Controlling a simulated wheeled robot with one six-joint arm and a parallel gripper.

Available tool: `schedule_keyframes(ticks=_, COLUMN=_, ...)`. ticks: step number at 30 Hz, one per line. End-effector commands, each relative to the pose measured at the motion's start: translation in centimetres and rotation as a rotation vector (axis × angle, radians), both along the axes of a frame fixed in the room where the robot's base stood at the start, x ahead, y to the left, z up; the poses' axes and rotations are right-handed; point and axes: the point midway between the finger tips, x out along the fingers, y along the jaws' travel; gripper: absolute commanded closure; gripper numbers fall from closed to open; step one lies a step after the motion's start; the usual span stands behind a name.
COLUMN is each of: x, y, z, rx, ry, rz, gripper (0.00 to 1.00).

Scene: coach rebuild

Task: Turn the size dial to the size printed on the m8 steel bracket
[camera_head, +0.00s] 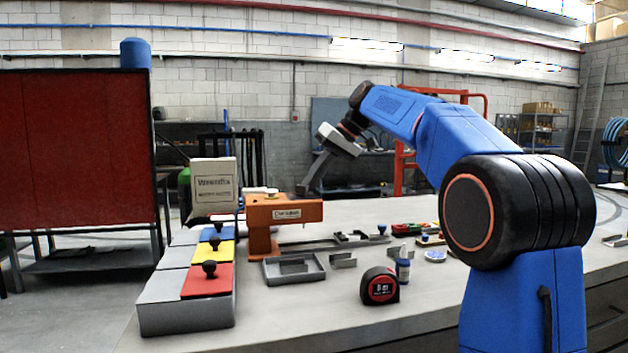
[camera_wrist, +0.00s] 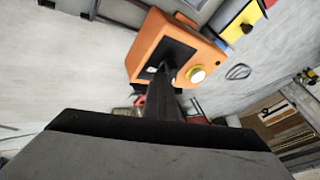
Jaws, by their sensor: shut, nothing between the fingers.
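An orange machine (camera_head: 287,212) with a white label stands on the bench in the head view. In the wrist view its orange housing (camera_wrist: 155,45) has a dark panel, and a round yellow-rimmed white knob (camera_wrist: 197,75) sits beside that panel. I cannot tell whether this knob is the size dial. My gripper (camera_head: 303,189) is shut and empty, pointing down at the machine's top. In the wrist view its fingertips (camera_wrist: 168,70) lie over the dark panel, left of the knob; contact is unclear. Small steel brackets (camera_head: 343,260) lie on the bench; no M8 print is readable.
Grey blocks with red (camera_head: 207,281), yellow (camera_head: 212,252) and blue knobbed lids stand at left, with a labelled box (camera_head: 213,186) behind. The bench's front middle is clear.

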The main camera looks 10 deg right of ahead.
Motion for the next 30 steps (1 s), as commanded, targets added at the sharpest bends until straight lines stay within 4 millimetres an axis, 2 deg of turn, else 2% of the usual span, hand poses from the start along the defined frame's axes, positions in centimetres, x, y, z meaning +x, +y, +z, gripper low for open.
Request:
schedule_keyframes(ticks=9, x=0.5, y=0.8, z=-0.1, rx=0.006, ry=0.007, rz=0.008, gripper=1.00)
schedule_keyframes(ticks=30, x=1.1, y=1.0, z=0.0, rx=0.003, ry=0.004, rz=0.003, gripper=1.00)
